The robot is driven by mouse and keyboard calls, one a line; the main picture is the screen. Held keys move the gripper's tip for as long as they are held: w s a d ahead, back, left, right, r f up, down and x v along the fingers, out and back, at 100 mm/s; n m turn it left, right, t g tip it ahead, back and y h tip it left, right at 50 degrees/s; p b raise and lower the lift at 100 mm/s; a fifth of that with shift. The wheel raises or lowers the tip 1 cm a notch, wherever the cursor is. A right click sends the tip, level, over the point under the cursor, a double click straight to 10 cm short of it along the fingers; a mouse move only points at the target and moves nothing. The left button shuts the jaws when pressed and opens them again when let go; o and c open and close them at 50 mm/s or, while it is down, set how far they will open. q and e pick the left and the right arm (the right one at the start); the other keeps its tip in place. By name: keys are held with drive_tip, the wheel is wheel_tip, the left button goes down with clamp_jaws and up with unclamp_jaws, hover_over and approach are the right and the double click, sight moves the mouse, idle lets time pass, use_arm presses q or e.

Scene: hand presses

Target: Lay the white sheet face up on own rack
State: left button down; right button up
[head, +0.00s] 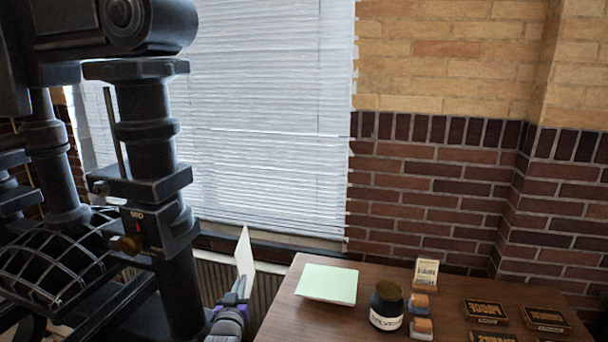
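The white sheet (245,253) stands nearly upright, seen almost edge-on, between the press and the table. My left gripper (238,291) is below it, with its fingers shut on the sheet's lower edge. I cannot tell which face of the sheet is the printed one. No rack can be made out with certainty; a dark curved lattice (62,262) shows at the lower left, part of or behind the press. My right gripper is not in view.
A large black press (150,180) with a MID label fills the left. The wooden table (285,318) at the lower right holds a pale green sheet stack (328,284), an ink jar (387,305), stamps (420,301), a small card (426,273) and several dark lettered blocks (486,311).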

use_arm(q)
drive_tip(key=m+b, duration=0.1)
drive_tip(key=m, duration=1.8)
drive_tip(key=shift+b, duration=0.3)
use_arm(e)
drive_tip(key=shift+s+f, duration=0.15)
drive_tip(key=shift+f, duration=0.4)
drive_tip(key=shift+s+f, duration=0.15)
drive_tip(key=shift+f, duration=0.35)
use_arm(q)
drive_tip(key=shift+d+f, duration=0.1)
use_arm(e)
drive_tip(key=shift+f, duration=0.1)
